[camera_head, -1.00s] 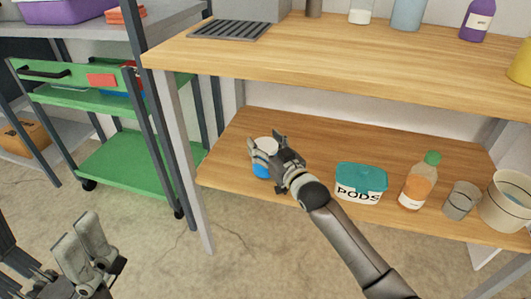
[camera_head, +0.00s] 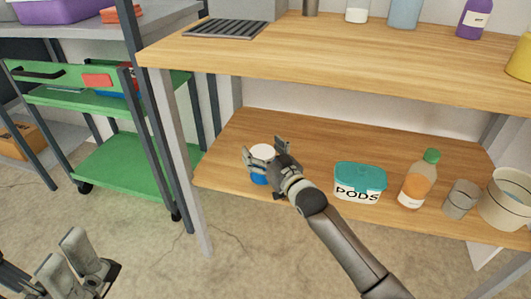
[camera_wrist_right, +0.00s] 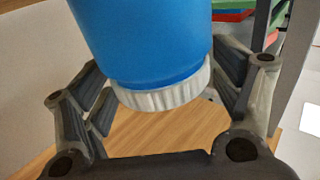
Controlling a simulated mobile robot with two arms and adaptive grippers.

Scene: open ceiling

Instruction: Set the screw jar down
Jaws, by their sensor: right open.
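The screw jar, blue with a white lid, (camera_head: 261,177) stands near the left end of the lower wooden shelf (camera_head: 320,152). In the right wrist view the blue jar (camera_wrist_right: 143,40) with its ribbed white lid (camera_wrist_right: 165,97) sits between the fingers, which stand apart from it. My right gripper (camera_head: 264,149) is open around the jar, and its fingers hide part of it. My left gripper (camera_head: 62,262) is at the lower left, over the floor and away from the shelf, with its two fingers apart.
A teal-lidded pods tub (camera_head: 360,183), an orange bottle (camera_head: 418,180), a grey cup (camera_head: 461,200) and a cream bucket (camera_head: 506,201) stand to the right on the lower shelf. The upper shelf (camera_head: 330,60) is overhead. A green cart (camera_head: 118,166) stands to the left.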

